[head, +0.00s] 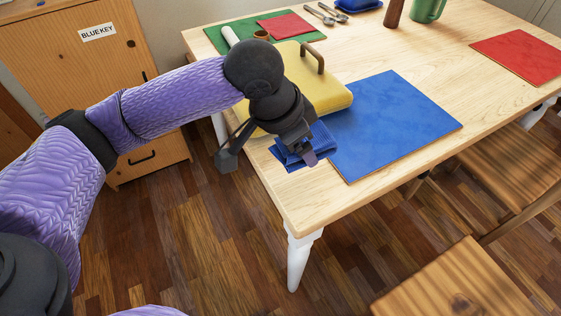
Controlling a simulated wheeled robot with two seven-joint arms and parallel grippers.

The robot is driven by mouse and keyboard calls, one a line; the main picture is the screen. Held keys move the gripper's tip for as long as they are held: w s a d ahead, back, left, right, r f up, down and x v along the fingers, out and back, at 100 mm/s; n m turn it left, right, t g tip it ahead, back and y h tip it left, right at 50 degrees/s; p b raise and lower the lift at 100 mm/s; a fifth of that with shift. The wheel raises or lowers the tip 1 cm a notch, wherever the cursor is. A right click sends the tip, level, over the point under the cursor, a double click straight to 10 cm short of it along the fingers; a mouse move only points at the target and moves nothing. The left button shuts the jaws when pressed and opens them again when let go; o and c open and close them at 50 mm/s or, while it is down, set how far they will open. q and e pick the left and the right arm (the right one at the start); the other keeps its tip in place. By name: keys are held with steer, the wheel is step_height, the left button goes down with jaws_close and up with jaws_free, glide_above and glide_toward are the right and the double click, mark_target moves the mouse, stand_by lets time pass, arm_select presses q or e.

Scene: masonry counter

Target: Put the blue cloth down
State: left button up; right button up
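The blue cloth (323,139) is a small folded bundle at the table's near left edge. It lies beside the left corner of the flat blue mat (395,125), partly behind my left gripper. My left gripper (267,158) is over this table edge with its two fingers spread wide apart. One finger is out over the floor side and the other is in front of the cloth. I cannot tell whether that finger touches the cloth. My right gripper is not in view.
A yellow box (325,92) with a brown handle stands just behind the cloth. Green (222,36) and red (290,24) mats, spoons (320,14), a brown bottle (393,12) and a green mug (427,9) are farther back. Another red mat (520,58) lies right. Wooden chairs (460,285) stand at the right.

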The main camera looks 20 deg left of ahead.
mark_target(279, 144)
arm_select(q)
step_height(279, 144, down, 8)
steer(key=b, duration=0.3)
steer(key=shift+r+b, duration=0.15)
steer(key=shift+b, duration=0.2)
steer(key=shift+r, duration=0.3)
steer(key=o, duration=0.9)
steer(key=shift+f+p, duration=0.1)
steer(key=shift+p, duration=0.2)
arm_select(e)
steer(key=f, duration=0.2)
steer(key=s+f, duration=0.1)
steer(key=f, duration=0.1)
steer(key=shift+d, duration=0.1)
arm_select(q)
steer(key=shift+r, duration=0.35)
steer(key=p+v, duration=0.7)
steer(key=v, duration=0.4)
steer(key=shift+s+a+r+p, duration=0.1)
steer(key=shift+s+r+p, duration=0.05)
steer(key=shift+r+p, duration=0.2)
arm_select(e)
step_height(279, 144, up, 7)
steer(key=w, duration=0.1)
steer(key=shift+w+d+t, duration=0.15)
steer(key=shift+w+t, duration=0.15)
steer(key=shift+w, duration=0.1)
